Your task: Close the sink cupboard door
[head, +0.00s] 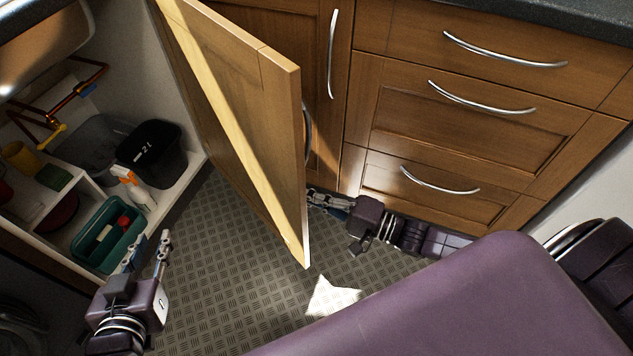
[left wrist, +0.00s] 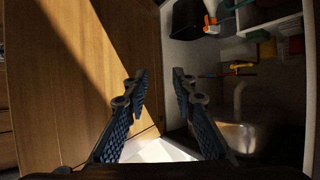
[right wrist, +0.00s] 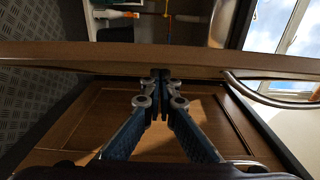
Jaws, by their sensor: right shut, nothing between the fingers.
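The sink cupboard door (head: 235,105) is wooden and stands wide open, its sunlit inner face towards the cupboard. The inner face shows in the left wrist view (left wrist: 75,80). My left gripper (head: 150,248) is open and empty, in front of the cupboard opening and apart from the door. My right gripper (head: 320,198) is on the outer side of the door, partly hidden by its free edge. In the right wrist view its fingertips (right wrist: 160,82) are together and empty, close to the door's edge (right wrist: 130,60); whether they touch it I cannot tell. The door's handle (right wrist: 265,97) is beside them.
The open cupboard holds a black bin (head: 152,152), a green caddy (head: 107,240), a spray bottle (head: 133,187) and pipes (head: 45,115). Drawers (head: 460,120) with curved handles stand to the right. The patterned floor (head: 220,270) before the cupboard is clear.

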